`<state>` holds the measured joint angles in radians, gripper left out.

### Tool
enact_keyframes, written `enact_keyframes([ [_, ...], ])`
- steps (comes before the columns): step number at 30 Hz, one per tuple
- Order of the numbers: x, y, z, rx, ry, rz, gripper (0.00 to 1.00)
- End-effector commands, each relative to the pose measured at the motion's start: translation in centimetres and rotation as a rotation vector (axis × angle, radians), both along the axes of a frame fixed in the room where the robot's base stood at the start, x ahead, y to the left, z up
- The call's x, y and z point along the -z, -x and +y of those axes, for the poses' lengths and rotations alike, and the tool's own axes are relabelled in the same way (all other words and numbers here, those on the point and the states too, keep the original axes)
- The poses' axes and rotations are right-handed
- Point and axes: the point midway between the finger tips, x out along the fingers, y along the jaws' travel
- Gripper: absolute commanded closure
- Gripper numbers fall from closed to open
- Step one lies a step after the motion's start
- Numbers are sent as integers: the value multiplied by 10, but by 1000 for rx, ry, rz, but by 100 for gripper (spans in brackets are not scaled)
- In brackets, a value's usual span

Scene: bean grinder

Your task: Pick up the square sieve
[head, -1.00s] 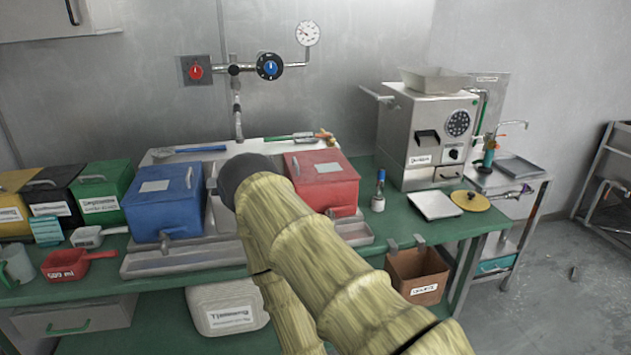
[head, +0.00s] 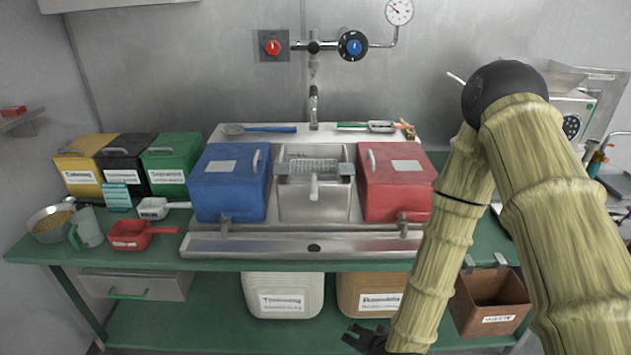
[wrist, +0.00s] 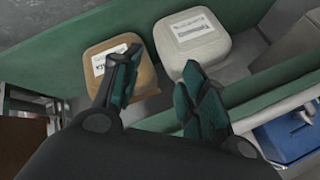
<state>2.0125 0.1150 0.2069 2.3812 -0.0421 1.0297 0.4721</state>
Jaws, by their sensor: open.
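In the head view a square wire-mesh sieve (head: 313,168) with a pale handle pointing to the front rests over the steel sink basin (head: 314,208), between the blue box and the red box. My gripper (head: 366,338) hangs low in front of the bench, below the worktop and to the right of the sieve. In the wrist view its two fingers (wrist: 160,85) are apart with nothing between them. The sieve is not visible in the wrist view.
The blue box (head: 229,184) and the red box (head: 396,184) flank the sink closely. A tap (head: 314,105) stands behind it. A white tub (head: 283,293) and a brown tub (head: 372,292) sit under the worktop. A brown waste bin (head: 490,301) hangs at right.

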Motion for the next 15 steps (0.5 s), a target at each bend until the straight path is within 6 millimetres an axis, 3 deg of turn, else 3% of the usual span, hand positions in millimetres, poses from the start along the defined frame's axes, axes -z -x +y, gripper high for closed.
enact_keyframes([
  [1,-34,-30,14,48,-71,-81,57],
  [3,-79,-66,31,108,-177,-184,57],
  [6,-145,-106,53,177,-332,-312,57],
  [9,-204,-134,70,226,-473,-416,57],
  [12,-249,-149,81,255,-583,-485,57],
  [15,-277,-158,87,270,-653,-528,57],
])
